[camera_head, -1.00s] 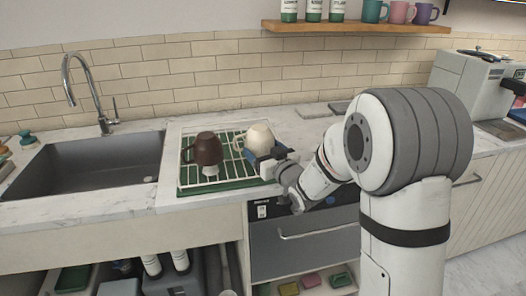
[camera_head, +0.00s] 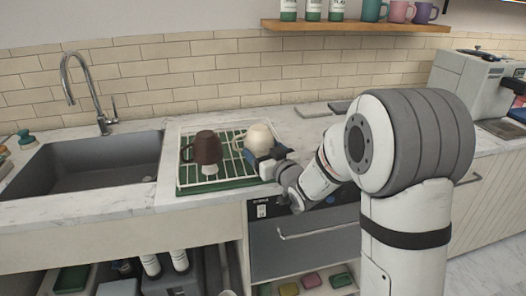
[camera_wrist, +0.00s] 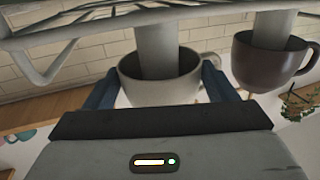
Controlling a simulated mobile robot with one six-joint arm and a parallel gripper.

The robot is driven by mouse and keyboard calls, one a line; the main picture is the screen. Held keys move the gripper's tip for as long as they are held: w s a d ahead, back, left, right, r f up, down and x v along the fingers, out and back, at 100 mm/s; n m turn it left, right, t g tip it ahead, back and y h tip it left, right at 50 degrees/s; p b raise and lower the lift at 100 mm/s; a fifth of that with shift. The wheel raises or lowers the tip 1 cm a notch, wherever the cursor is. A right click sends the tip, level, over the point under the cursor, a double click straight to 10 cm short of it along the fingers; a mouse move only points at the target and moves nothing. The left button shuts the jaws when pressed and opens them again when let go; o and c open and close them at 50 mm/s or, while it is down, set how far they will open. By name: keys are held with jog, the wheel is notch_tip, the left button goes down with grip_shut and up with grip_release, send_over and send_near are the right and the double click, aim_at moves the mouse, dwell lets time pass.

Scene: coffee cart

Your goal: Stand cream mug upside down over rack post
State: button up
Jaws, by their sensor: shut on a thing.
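The cream mug (camera_head: 258,137) is upside down above the right side of the drying rack (camera_head: 215,187), its handle to the left. My gripper (camera_head: 264,158) is shut on it, with the blue fingers on either side of the mug. The wrist view is turned over: there the cream mug (camera_wrist: 160,91) shows its open mouth towards the rack, and a pale rack post (camera_wrist: 156,50) runs into it. The near rim hides the post's end. I cannot tell whether the mug rests on the post.
A brown mug (camera_head: 207,148) stands upside down over another post, just left of the cream mug. The sink (camera_head: 85,165) lies left of the rack.

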jog(key=o, duration=1.2)
jog(key=shift+f, duration=0.1)
